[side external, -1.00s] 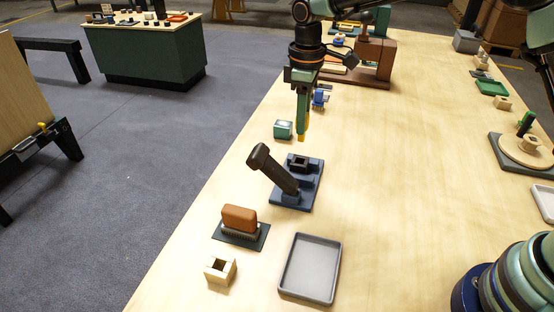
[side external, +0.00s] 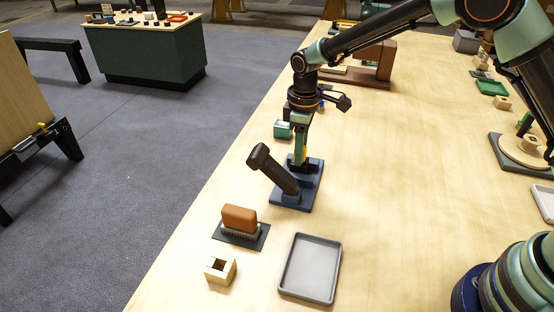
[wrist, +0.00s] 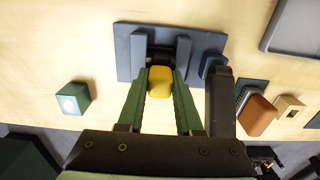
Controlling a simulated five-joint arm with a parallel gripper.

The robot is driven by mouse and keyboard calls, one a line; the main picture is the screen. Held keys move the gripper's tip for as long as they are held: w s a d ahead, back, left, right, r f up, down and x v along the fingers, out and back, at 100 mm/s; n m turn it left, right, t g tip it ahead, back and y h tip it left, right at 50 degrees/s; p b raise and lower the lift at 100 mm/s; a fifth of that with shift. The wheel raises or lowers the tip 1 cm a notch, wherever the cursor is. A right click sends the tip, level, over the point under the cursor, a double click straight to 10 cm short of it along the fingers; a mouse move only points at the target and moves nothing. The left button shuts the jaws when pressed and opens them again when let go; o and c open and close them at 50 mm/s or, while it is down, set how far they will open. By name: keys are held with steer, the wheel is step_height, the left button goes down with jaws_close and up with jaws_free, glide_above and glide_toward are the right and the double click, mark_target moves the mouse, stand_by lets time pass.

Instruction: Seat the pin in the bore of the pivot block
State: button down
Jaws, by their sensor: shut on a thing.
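The pivot block (side external: 307,196) is a dark blue fixture on the table, with a dark lever handle (side external: 272,167) leaning up to the left. My gripper (side external: 300,158) is shut on the yellow pin (wrist: 160,80), which sits between the green fingers in the wrist view. The fingers point down over the rear part of the block. In the wrist view, the blue block (wrist: 127,50) lies beyond the pin, with two upright walls and a dark part (wrist: 160,50) between them. The bore is hidden, and I cannot tell whether the pin touches the block.
A brown-topped brush (side external: 239,220) on a dark mat, a small wooden square block (side external: 221,269) and an empty grey tray (side external: 310,268) stand in front. A teal box (side external: 283,130) is behind the block. The table to the right of the block is clear.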

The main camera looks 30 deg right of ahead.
steer(key=shift+f, duration=0.1)
steer(key=c, duration=0.6)
jaws_free()
steer(key=s+d+r+m+t, duration=0.1)
steer(key=d+r, duration=0.1)
steer(key=r, duration=0.6)
steer(key=s+d+r+m, duration=0.1)
steer(key=s+d+r, duration=0.1)
steer(key=r, duration=0.7)
steer(key=shift+s+d+r+m+t, duration=0.3)
steer(key=shift+s+d+m+t, duration=0.8)
steer(key=shift+s, duration=1.6)
steer(key=shift+s+d+r+m+t, duration=0.4)
steer(key=shift+s+d+m, duration=0.85)
steer(key=shift+s+d, duration=1.1)
steer(key=shift+s+d+r+m+t, duration=0.25)
steer(key=shift+s+d+m+t, duration=0.8)
steer(key=shift+s, duration=1.95)
